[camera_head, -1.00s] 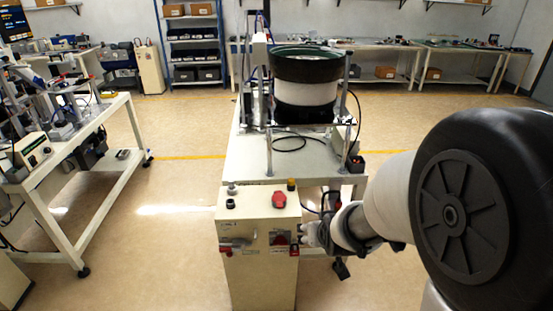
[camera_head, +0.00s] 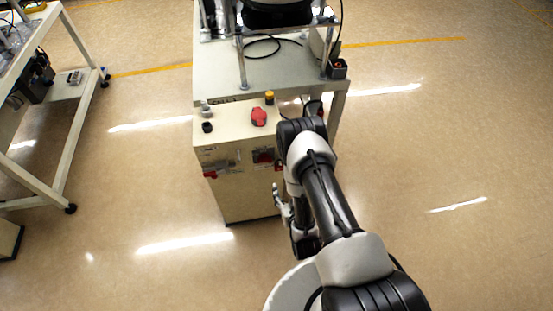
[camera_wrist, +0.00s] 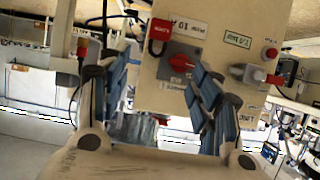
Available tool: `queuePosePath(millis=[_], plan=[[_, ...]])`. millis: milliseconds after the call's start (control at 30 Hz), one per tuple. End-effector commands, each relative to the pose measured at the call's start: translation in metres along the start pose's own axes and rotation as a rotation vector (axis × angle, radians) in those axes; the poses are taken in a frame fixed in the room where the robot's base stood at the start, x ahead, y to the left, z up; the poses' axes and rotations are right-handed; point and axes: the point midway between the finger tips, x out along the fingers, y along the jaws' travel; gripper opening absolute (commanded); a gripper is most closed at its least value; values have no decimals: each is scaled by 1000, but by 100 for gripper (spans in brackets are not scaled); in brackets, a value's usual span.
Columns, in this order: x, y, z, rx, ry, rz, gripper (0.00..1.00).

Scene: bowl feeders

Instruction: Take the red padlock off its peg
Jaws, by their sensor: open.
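The red padlock (camera_wrist: 160,29) hangs on the front of the cream control cabinet (camera_head: 232,195), beside the red rotary switch (camera_wrist: 182,62). It has pale lettering, and the wrist view shows it upside down. In the head view the padlock (camera_head: 279,168) is a small red patch at the cabinet's right edge, partly hidden by my arm. My gripper (camera_wrist: 163,82) is open and empty, facing the cabinet front, with the padlock beyond its fingertips. In the head view my gripper (camera_head: 279,194) is just right of the cabinet.
A grey connector (camera_wrist: 249,74) with red parts is on the same panel. A red button (camera_head: 258,117) and black and yellow knobs are on the cabinet top. The feeder table (camera_head: 215,85) stands behind. Floor to the right is clear.

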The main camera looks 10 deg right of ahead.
Motion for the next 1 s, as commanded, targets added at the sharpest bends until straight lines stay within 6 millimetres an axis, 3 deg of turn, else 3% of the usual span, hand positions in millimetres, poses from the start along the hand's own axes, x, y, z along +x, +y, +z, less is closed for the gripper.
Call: queuePosePath(millis=[167, 700, 1000], plan=[[-6, 0, 13, -1, 22, 0, 58], [98, 0, 12, -1, 24, -1, 58], [122, 1, 10, -1, 23, 0, 58]])
